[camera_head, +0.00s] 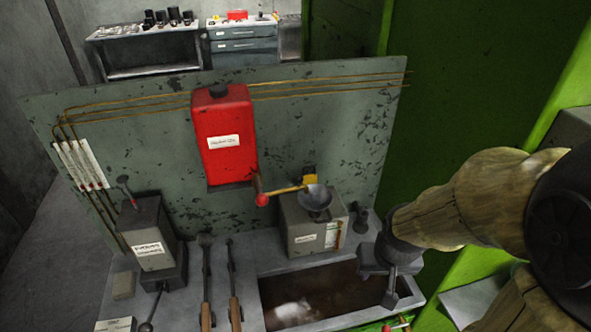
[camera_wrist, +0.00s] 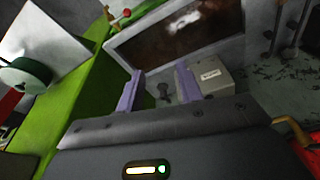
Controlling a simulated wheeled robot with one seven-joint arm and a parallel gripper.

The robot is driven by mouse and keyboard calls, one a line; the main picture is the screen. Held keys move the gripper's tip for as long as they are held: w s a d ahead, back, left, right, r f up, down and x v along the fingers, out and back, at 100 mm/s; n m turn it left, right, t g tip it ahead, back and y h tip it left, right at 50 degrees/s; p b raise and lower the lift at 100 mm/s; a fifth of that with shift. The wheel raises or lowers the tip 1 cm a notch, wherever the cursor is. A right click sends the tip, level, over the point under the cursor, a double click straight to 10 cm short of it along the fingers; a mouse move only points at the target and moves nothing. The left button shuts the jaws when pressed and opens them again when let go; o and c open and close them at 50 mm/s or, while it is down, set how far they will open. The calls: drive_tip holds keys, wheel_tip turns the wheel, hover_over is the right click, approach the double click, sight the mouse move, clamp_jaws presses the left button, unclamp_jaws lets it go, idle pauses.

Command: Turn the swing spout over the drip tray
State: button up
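The swing spout (camera_head: 285,190) is a yellow arm with a red ball at its left end, low on the red tank's right side. Its other end reaches right, by the dark funnel (camera_head: 316,197) on a grey box. The drip tray, probably the rectangular recess with a pale rim (camera_head: 263,298) and brown inside, lies in front of that box. My gripper (camera_head: 390,290) hangs over the tray's right end, apart from the spout. In the wrist view my gripper (camera_wrist: 158,76) has its two purple fingers apart with nothing between them. The spout shows partly at the right edge (camera_wrist: 309,132).
The red tank (camera_head: 225,140) hangs on a worn grey panel (camera_head: 340,130). A green frame (camera_head: 560,100) rises at right.

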drive_tip(key=shift+o, duration=0.6)
drive_tip(key=shift+s, duration=0.15)
drive_tip(key=w+f+t+b, duration=0.3)
drive_tip(key=w+t+b, duration=0.5)
drive_tip(key=w+b, duration=0.25)
drive_tip(key=a+r+n+t+y+b, duration=0.1)
drive_tip(key=a+y+b, duration=0.1)
drive_tip(key=a+y, duration=0.1)
drive_tip(key=w+a+r+n+t+y+b, duration=0.1)
drive_tip(key=a+r+t+y+b, duration=0.1)
drive_tip(key=a+y+b, duration=0.1)
drive_tip(key=w+a+r+n+t+y+b, duration=0.1)
drive_tip(key=a+n+y+b, duration=0.1)
drive_tip(key=y, duration=0.1)
drive_tip(key=shift+w+a+r+y+b, duration=0.25)
drive_tip(key=shift+a+r+y+b, duration=0.05)
drive_tip(key=shift+a+y, duration=0.1)
drive_tip(key=shift+w+t, duration=0.15)
drive_tip(key=shift+t, duration=0.15)
